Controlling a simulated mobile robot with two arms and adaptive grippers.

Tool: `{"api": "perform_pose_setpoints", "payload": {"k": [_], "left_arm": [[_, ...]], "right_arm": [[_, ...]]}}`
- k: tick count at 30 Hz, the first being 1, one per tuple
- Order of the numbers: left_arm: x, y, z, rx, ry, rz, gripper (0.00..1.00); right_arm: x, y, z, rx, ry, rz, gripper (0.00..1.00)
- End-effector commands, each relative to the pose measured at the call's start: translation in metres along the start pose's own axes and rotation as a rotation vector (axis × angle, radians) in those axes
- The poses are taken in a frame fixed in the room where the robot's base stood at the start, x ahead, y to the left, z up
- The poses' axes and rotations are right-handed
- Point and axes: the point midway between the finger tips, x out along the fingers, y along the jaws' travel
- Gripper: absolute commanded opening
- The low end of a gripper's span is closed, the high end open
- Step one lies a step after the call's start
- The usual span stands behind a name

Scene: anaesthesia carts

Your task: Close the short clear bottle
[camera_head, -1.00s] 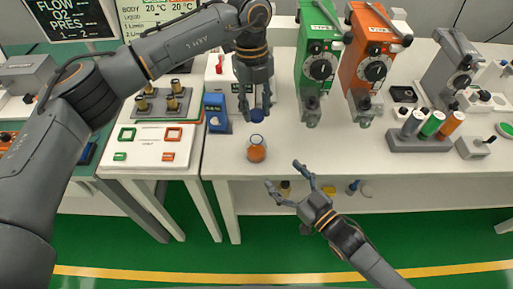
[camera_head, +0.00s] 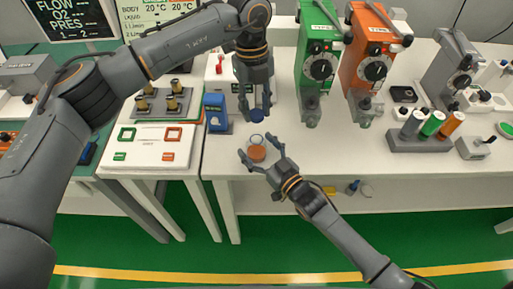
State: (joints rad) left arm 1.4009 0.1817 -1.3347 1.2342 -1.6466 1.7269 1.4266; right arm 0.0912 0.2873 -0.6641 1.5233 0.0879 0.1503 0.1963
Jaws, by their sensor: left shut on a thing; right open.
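The short clear bottle (camera_head: 257,153) stands upright near the front edge of the white table, with orange contents and an open top. My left gripper (camera_head: 257,113) points down behind and above it, shut on a blue cap (camera_head: 257,115). The cap is apart from the bottle's mouth. My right gripper (camera_head: 260,154) comes from the front right, open, with one finger to the left of the bottle and the other to its right. I cannot tell whether either finger touches the glass.
A blue device (camera_head: 215,112) stands left of my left gripper. Green (camera_head: 317,60) and orange (camera_head: 368,58) vaporizers stand behind to the right. A rack of coloured cylinders (camera_head: 420,143) is further right. The table between bottle and rack is mostly clear.

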Motion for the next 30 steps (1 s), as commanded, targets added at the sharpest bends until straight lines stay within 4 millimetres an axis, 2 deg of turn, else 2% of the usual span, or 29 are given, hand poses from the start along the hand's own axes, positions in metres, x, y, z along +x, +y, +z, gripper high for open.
{"api": "perform_pose_setpoints", "payload": {"k": [8,18,20,25,30], "left_arm": [[0.0,0.0,0.0,0.0,0.0,0.0,0.2],[0.0,0.0,0.0,0.0,0.0,0.0,0.2],[0.0,0.0,0.0,0.0,0.0,0.0,0.2],[0.006,0.0,0.001,0.0,0.001,0.001,0.2],[0.03,0.001,0.004,0.0,0.003,0.002,0.2]], "right_arm": [[0.001,0.0,0.0,0.0,0.0,0.0,0.79],[0.0,0.0,0.0,0.0,0.0,0.0,0.1],[0.0,0.0,0.0,0.0,0.0,0.0,0.0],[0.0,0.0,0.0,0.0,0.0,0.0,0.0],[0.0,0.0,0.0,0.0,0.0,0.0,0.0]]}}
